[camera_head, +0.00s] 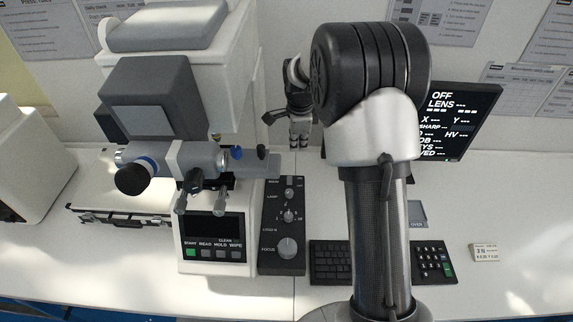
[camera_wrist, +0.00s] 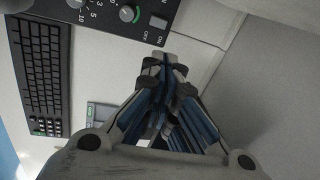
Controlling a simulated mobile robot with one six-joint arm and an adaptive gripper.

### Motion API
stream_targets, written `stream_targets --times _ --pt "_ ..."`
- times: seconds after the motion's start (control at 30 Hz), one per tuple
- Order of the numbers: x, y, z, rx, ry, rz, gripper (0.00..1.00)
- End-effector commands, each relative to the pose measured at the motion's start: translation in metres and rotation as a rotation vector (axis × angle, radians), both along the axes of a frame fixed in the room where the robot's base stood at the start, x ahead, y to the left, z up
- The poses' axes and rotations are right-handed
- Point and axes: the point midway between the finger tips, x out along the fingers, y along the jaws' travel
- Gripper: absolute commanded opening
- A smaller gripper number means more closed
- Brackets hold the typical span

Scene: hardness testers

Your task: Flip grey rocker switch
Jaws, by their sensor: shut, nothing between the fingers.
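The grey rocker switch (camera_wrist: 158,22) sits at the end of the black control box (camera_wrist: 118,14), beside ON and OFF lettering in the wrist view. My gripper (camera_wrist: 165,62) is shut and empty, with its fingertips just below the switch in that picture and apart from it. In the head view the control box (camera_head: 283,225) stands right of the tester, and my gripper (camera_head: 299,140) hangs above and behind its far end. The switch is too small there to read its position.
The white hardness tester (camera_head: 233,75) with its eyepiece (camera_head: 133,178) stands to the left. A black keyboard (camera_head: 330,262) lies right of the control box, partly behind my arm. A monitor (camera_head: 460,115) stands at the back right. The table front right is mostly clear.

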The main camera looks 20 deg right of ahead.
Motion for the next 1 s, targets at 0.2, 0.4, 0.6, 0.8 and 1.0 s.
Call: stream_targets --times 0.2,0.4,0.6,0.8,1.0 --pt "0.012 -0.01 -0.026 0.017 0.007 -0.105 0.0" --pt "0.013 -0.011 -0.028 0.018 0.006 -0.117 0.0" --pt "0.013 -0.01 -0.029 0.018 0.007 -0.115 0.0" --pt "0.015 -0.012 -0.05 0.019 0.009 -0.114 0.0" --pt "0.021 -0.014 -0.092 0.019 0.01 -0.114 0.0"
